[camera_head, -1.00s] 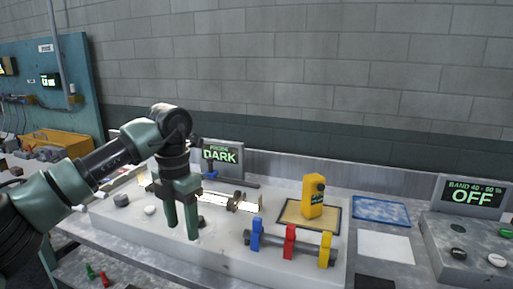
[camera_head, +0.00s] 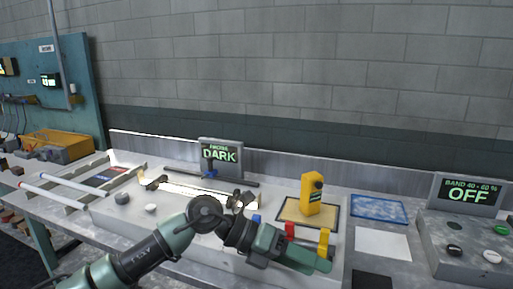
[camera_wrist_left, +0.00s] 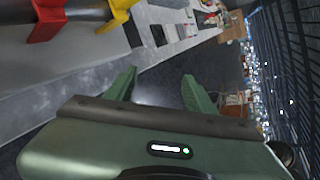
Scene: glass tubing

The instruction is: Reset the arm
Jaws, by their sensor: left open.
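My left arm comes in from the bottom left of the head view. Its green left gripper (camera_head: 318,262) reaches right, in front of the blue, red and yellow clips, and hides part of them. In the left wrist view the two fingers of this gripper (camera_wrist_left: 157,88) stand apart with nothing between them. The red clip (camera_wrist_left: 46,20) and the yellow clip (camera_wrist_left: 119,10) show at the top left there. My right gripper is in neither view.
A yellow meter (camera_head: 312,195) stands on a framed mat behind the gripper. A "DARK" display (camera_head: 220,155) stands at the back, with a lit tube (camera_head: 185,189) before it. An "OFF" panel (camera_head: 468,195) is at right. White rods (camera_head: 50,197) lie at left.

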